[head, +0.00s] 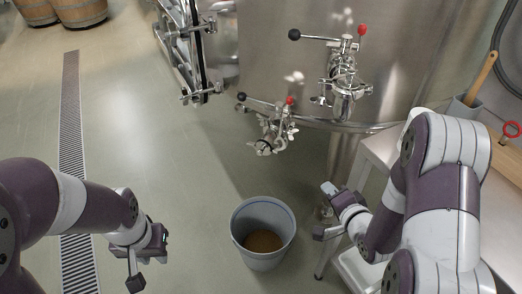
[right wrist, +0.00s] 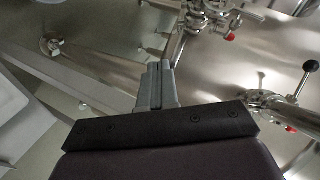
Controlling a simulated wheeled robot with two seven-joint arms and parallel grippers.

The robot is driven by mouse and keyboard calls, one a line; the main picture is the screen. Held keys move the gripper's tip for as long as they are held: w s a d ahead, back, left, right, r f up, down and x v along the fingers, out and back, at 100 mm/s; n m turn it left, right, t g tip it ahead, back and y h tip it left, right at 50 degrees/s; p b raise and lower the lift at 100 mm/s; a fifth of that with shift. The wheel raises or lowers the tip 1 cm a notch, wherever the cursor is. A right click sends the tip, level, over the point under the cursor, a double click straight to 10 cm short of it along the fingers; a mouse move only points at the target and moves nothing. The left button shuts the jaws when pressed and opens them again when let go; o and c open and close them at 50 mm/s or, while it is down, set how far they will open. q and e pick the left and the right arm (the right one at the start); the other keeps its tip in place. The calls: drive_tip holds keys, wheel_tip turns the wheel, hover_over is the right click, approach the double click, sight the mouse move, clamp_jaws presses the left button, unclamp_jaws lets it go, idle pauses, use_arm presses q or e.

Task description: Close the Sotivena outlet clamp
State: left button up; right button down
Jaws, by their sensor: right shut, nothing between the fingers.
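The steel vat (head: 300,45) has two outlet fittings on its front. The lower outlet (head: 267,127) has a black-knobbed handle, a red knob and a clamp with a wing nut near its mouth. The upper fitting (head: 343,82) also has black and red knobs. No label is readable, and I cannot tell the clamp's state. My right gripper (head: 329,188) is below and right of the lower outlet, apart from it. In the right wrist view its fingers (right wrist: 155,85) are together and empty. My left gripper (head: 138,265) hangs at lower left, away from the outlets; its fingers are unclear.
A grey bucket (head: 262,205) with brown contents stands on the floor below the lower outlet. A side table (head: 380,152) stands at right, near my right arm. A hinged steel door (head: 185,45) is upper left of the outlets. Floor around the drain grate (head: 70,130) is clear.

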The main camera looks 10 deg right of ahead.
sight(290, 137)
wheel_tip(290, 137, up, 9)
drive_tip(key=w+a+m+t+y, duration=0.2)
drive_tip(key=a+m+t, duration=0.1)
drive_tip(key=m+t, duration=0.1)
drive_tip(key=x, duration=0.4)
drive_tip(key=a+b+x, duration=0.1)
drive_tip(key=x, duration=0.6)
drive_tip(key=shift+w+a+r, duration=0.15)
drive_tip(key=shift+a, duration=0.25)
use_arm(q)
drive_tip(key=shift+a+f+b, duration=0.3)
drive_tip(key=shift+f, duration=0.2)
use_arm(e)
drive_tip(key=shift+w+a, duration=0.2)
drive_tip(key=shift+a, duration=0.15)
use_arm(q)
drive_tip(key=shift+r, duration=0.1)
use_arm(e)
drive_tip(key=shift+w+r, duration=0.1)
drive_tip(key=shift+r, duration=0.05)
